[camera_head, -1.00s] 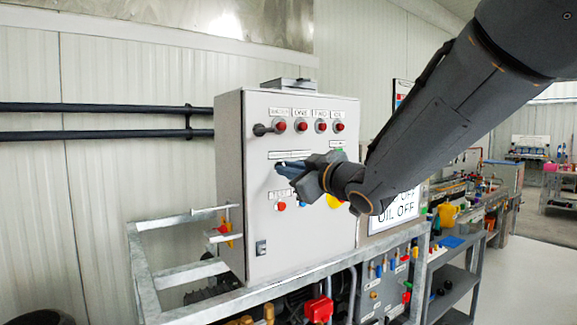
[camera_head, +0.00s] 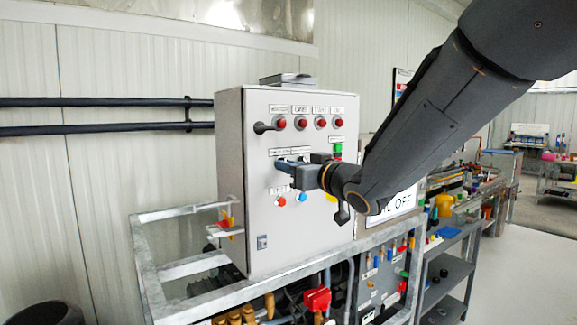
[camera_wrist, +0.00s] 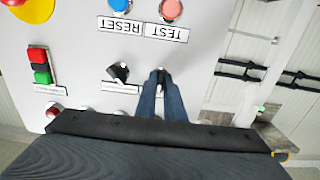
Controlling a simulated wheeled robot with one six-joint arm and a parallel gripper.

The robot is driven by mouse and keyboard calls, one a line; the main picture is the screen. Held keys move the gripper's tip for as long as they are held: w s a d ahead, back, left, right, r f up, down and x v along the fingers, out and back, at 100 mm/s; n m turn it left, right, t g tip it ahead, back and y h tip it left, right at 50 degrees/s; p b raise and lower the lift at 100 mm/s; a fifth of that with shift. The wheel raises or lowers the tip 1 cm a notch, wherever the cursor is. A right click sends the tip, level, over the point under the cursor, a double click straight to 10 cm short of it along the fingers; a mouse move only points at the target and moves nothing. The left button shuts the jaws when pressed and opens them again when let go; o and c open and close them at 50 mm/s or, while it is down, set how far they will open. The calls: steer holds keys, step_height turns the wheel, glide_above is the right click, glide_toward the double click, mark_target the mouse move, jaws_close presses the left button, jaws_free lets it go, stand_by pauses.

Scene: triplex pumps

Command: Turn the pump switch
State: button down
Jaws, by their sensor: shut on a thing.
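The grey control cabinet (camera_head: 300,225) carries two black rotary switches in the wrist view, which looks at the panel upside down. My gripper (camera_wrist: 161,80) has its blue fingers shut on the black switch knob (camera_wrist: 161,72) below the TEST button in that view. The fingers hide most of this knob and the area by its label. The other black switch (camera_wrist: 120,72) sits apart to the left, tilted, with a white label strip. In the head view my gripper (camera_head: 281,164) is at the cabinet front, and the gripped knob is hidden there.
A row of red lamps (camera_head: 321,125) and a black handle (camera_head: 264,127) are above my gripper. Red and green buttons (camera_wrist: 41,66), a blue RESET button (camera_wrist: 119,5) and a red TEST button (camera_wrist: 171,9) are near. A metal frame (camera_head: 186,268) surrounds the cabinet.

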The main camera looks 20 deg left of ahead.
steer(key=c, duration=1.9)
jaws_free()
steer(key=shift+o, duration=0.2)
steer(key=shift+d, duration=0.1)
steer(key=b+v, duration=0.2)
steer(key=v, duration=0.5)
steer(key=shift+s+d, duration=0.15)
steer(key=shift+s, duration=0.15)
